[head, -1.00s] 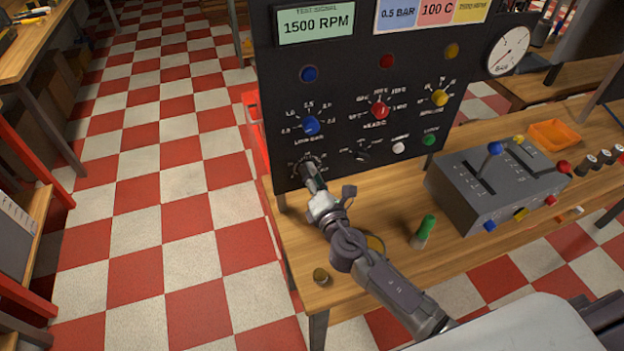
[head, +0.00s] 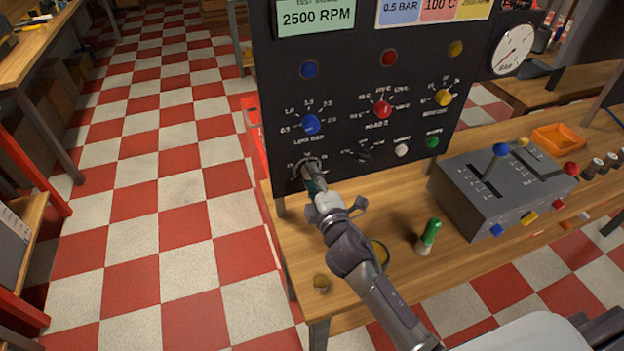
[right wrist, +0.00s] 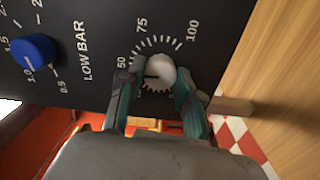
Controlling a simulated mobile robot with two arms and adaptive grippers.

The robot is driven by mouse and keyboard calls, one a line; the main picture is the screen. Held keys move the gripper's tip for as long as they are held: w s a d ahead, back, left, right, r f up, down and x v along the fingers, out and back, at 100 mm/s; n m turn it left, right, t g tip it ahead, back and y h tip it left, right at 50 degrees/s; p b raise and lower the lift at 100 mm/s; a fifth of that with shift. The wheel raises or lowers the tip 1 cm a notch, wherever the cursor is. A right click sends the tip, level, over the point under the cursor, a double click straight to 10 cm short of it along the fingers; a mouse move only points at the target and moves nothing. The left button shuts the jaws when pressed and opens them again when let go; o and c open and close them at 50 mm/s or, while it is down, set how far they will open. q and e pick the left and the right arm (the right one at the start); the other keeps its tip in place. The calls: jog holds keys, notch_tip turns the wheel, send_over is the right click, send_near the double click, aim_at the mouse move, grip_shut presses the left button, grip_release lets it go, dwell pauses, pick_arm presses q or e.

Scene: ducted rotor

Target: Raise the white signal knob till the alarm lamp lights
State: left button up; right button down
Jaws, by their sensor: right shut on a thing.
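The white signal knob (right wrist: 160,72) sits on the black panel (head: 350,95), inside a tick scale marked 50, 75 and 100 in the right wrist view. Its dark mark points to the side of the 50. My right gripper (right wrist: 155,82) is shut on it, one finger on each side; in the head view the gripper (head: 311,178) mostly hides the knob. The display (head: 316,18) reads 2500 RPM. Blue (head: 310,69), red (head: 389,57) and yellow (head: 455,48) round lamps sit above the dials; none looks clearly lit. My left gripper is not in view.
A blue knob (head: 311,123) marked LOW BAR, a red knob (head: 382,109) and a yellow knob (head: 443,97) are on the panel. A grey lever box (head: 500,190) and a green-topped object (head: 429,237) stand on the wooden bench (head: 400,200).

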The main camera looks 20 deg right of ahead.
jog(key=shift+m, duration=0.3)
dwell(0.4)
jog(key=c, duration=0.8)
grip_release()
jog(key=shift+o, duration=0.2)
jog(key=s, duration=1.2)
jog(key=shift+d, duration=0.2)
jog(key=shift+d, duration=0.1)
